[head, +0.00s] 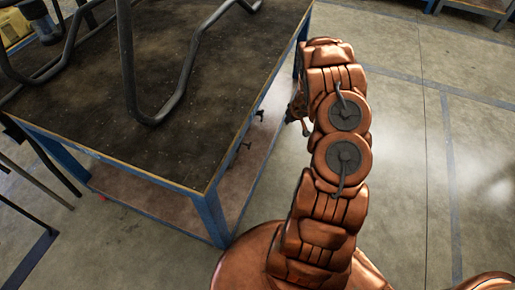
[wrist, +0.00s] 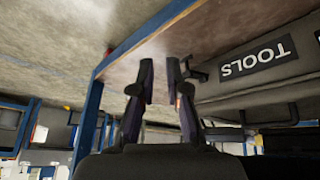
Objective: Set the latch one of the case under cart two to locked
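The case (wrist: 235,92) is grey with a dark TOOLS label. It fills the right of the wrist view, on the cart's lower shelf. A small dark latch-like part (wrist: 198,73) sticks out at its near end, just right of my right finger. I cannot tell whether it is locked. My gripper (wrist: 160,68) has its two dark fingers apart, with nothing visible between them. The cart (head: 215,125) has a dark top and blue legs in the head view. Two small dark parts (head: 247,145) show beneath its right edge. My arm largely hides the gripper there.
The blue cart leg (wrist: 90,120) and frame edge (wrist: 150,32) run close left of my gripper in the wrist view. A bent dark tube frame (head: 150,110) lies on the cart top. The floor (head: 420,150) right of the cart is clear.

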